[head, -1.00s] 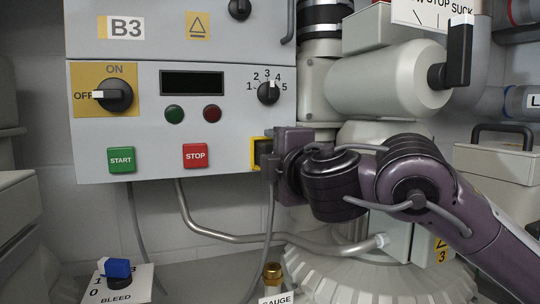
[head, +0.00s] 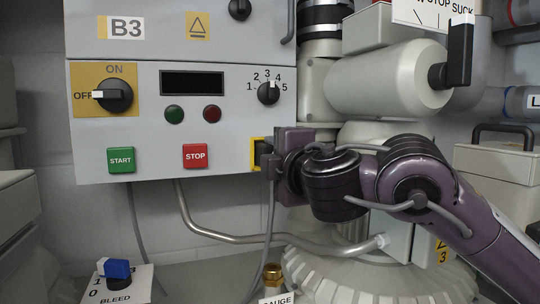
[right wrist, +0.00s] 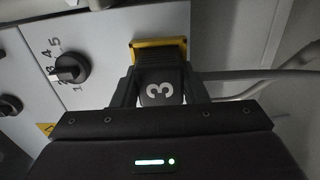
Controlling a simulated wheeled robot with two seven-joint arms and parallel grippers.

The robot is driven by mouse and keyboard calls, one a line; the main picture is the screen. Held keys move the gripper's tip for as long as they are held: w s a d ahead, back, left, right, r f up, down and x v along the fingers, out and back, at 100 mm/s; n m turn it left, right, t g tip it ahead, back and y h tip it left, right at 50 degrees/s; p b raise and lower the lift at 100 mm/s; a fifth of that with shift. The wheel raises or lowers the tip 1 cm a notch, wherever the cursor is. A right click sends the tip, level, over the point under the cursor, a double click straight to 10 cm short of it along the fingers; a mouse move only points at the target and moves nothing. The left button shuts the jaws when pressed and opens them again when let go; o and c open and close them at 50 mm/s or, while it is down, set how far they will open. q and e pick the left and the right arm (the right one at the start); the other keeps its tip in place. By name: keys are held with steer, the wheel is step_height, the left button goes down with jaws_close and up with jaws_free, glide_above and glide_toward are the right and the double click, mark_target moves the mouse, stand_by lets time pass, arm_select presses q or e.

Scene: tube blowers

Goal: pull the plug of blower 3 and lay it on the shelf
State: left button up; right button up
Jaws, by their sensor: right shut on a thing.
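The plug of blower 3 (right wrist: 160,86) is dark with a white "3" in the right wrist view. My right gripper (right wrist: 160,88) is shut on it, one finger on each side. The plug sits at the yellow-framed socket (head: 256,153) on the right edge of the B3 control panel (head: 140,140); its yellow frame also shows in the right wrist view (right wrist: 150,46). I cannot tell how deep the plug sits. In the head view my right gripper (head: 268,156) hides most of the plug. A grey cable (head: 269,215) hangs below it. My left gripper is out of view.
A big pale blower housing (head: 375,280) stands below and right of the panel. A metal pipe (head: 225,237) runs under the panel. A BLEED valve with a blue handle (head: 117,268) and a brass fitting (head: 272,273) are low in front. A grey case (head: 500,160) is at right.

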steer(key=shift+f, duration=0.15)
steer(key=p+v, duration=0.2)
steer(key=v, duration=0.4)
steer(key=shift+s, duration=0.25)
stand_by(0.8)
steer(key=shift+d, duration=0.15)
